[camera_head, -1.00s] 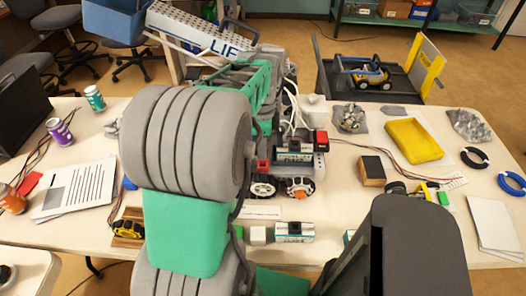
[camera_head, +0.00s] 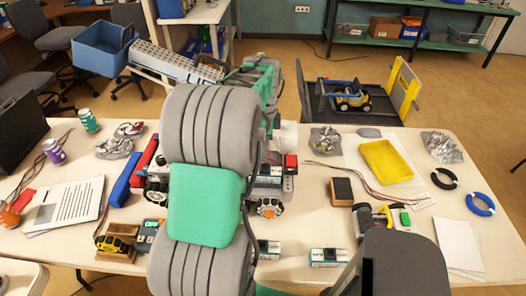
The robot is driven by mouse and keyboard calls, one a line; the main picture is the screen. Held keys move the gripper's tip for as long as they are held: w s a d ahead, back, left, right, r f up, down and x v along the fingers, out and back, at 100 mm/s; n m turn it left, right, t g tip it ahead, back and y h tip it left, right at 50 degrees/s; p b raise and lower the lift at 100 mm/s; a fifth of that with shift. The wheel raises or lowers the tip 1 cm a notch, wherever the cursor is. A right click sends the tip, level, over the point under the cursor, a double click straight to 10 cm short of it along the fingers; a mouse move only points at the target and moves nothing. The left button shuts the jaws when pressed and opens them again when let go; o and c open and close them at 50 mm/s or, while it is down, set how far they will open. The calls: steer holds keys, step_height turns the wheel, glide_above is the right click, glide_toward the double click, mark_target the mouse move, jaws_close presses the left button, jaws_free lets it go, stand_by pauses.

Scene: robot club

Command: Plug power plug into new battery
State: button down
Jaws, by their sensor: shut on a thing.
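A small wheeled robot stands mid-table, mostly hidden behind my arm. A teal-and-white battery (camera_head: 268,180) shows in it at the right edge of my arm. A similar battery (camera_head: 328,257) lies on the near table, and another (camera_head: 268,249) lies left of it, partly covered by my arm. A red block (camera_head: 290,160) shows at the robot's right side; I cannot tell whether it is a plug. My grey and green arm reaches away over the robot. My gripper's fingers, the power plug and any contact between them are hidden.
A yellow tray (camera_head: 390,163), dark block (camera_head: 342,191) and yellow-black tool (camera_head: 372,217) lie to the right. Bare tabletop shows around the front right battery.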

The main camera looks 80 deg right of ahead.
step_height(320, 180, down, 2)
steer(key=shift+s+f+b, duration=0.1)
steer(key=shift+s+b, duration=0.05)
steer(key=shift+b, duration=0.55)
step_height(320, 180, down, 2)
steer(key=shift+b, duration=0.7)
steer(key=shift+r, duration=0.2)
steer(key=shift+f, duration=0.1)
steer(key=shift+f, duration=1.2)
stand_by(0.8)
steer(key=c, duration=1)
jaws_free()
